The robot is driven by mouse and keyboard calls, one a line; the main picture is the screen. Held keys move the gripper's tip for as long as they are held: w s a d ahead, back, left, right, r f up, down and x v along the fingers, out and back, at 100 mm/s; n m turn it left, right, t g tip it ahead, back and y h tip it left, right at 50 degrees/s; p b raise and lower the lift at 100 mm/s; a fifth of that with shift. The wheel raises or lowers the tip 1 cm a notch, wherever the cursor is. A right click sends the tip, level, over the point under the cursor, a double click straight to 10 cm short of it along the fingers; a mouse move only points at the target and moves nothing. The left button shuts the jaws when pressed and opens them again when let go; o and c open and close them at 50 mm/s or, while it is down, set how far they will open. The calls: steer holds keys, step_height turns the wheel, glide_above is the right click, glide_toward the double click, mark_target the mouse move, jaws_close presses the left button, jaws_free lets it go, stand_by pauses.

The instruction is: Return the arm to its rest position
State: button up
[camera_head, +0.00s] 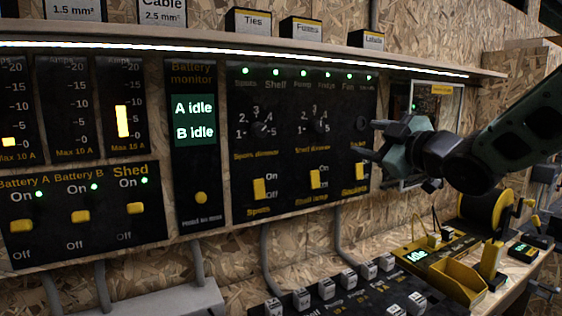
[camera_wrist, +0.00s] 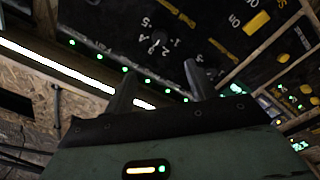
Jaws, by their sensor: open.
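My gripper (camera_head: 366,140) is in front of the right end of the dimmer panel (camera_head: 290,110), close to the right-hand dimmer knob. My arm (camera_head: 500,140) reaches in from the right edge of the head view. In the wrist view my gripper (camera_wrist: 158,84) shows two separated fingers with nothing between them. The panel with a dial and switches lies beyond the fingertips there. Whether a fingertip touches the panel cannot be told. The gripper hides part of the right dimmer area in the head view.
A battery monitor (camera_head: 194,125) reads "A idle" and "B idle". A lit shelf (camera_head: 240,52) carrying labelled boxes runs above the panels. Below my arm, a bench holds a yellow tray (camera_head: 459,281), a yellow spool (camera_head: 488,210) and a board with several grey switches (camera_head: 345,288).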

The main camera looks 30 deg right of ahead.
steer(key=s+a+f+m+g+y+p, duration=0.1)
steer(key=a+f+g+p, duration=0.3)
steer(key=a, duration=0.5)
steer(key=s+a+f+m+g+p, duration=0.1)
steer(key=a+f+g+p, duration=0.1)
steer(key=a+f+g, duration=0.45)
steer(key=s+a+f+g+p, duration=0.1)
steer(key=s+a+f+g, duration=0.1)
steer(key=s+a+g, duration=0.2)
steer(key=s+a+f+g+p, duration=0.2)
steer(key=s+a, duration=0.7)
steer(key=s, duration=0.6)
steer(key=shift+s+a+f+g+h, duration=0.4)
steer(key=shift+f+g, duration=0.3)
steer(key=shift+g, duration=0.15)
